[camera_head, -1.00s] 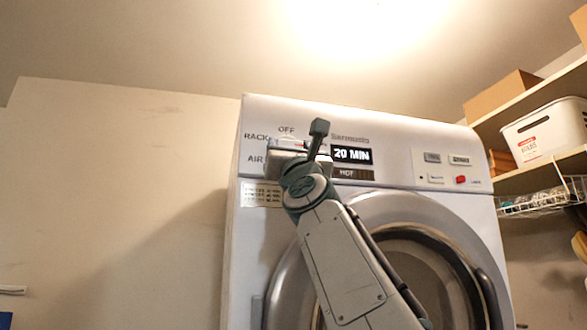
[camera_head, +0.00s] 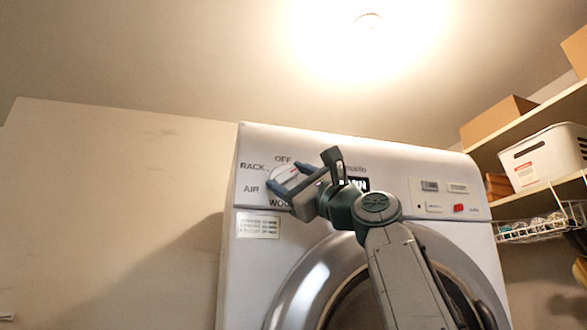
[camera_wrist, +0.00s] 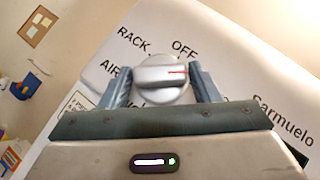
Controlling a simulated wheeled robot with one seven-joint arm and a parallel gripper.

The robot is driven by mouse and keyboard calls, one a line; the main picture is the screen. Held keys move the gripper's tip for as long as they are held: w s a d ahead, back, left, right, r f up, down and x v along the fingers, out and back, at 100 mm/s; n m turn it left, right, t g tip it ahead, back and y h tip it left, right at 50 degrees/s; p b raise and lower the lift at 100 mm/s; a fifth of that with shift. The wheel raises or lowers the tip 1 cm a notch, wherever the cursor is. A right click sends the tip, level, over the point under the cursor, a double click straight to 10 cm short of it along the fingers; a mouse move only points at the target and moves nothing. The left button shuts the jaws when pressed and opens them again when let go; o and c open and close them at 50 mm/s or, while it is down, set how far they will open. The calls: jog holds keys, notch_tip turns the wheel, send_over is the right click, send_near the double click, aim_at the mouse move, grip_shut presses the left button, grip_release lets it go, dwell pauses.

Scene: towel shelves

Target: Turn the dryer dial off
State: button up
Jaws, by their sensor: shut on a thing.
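The white dryer (camera_head: 330,153) stands in front of me. Its round silver dial (camera_head: 287,172) is at the upper left of the panel, with OFF, RACK and AIR printed around it. In the wrist view the dial (camera_wrist: 158,79) shows a raised grip bar with a red line, which points to the right, just under and right of the word OFF. My gripper (camera_head: 283,182) is at the dial, one finger on each side. It is shut on the dial; in the wrist view the fingers (camera_wrist: 162,86) flank it. The dial's lower edge is hidden by my gripper.
The dryer's round door (camera_head: 300,285) is below the panel. At the right, shelves hold a white bin (camera_head: 543,157), a cardboard box (camera_head: 497,122) and a wire basket (camera_head: 540,228). The wall on the left is bare.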

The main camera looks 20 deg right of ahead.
jog(key=n+g+p, duration=0.3)
jog(key=n+p, duration=0.2)
jog(key=r+n+g+p, duration=0.1)
jog(key=n+g+p, duration=0.1)
jog(key=p, duration=0.1)
jog(key=shift+d+r+n+g+y, duration=0.1)
jog(key=shift+d+n+g+y, duration=0.15)
jog(key=shift+n+g+y, duration=0.05)
jog(key=n+g+p, duration=0.1)
jog(key=n+p, duration=0.1)
jog(key=p, duration=0.1)
jog(key=shift+g+h, duration=0.4)
jog(key=shift+n+p, duration=0.4)
jog(key=shift+p, duration=0.3)
jog(key=shift+f, duration=0.2)
jog(key=o, duration=0.9)
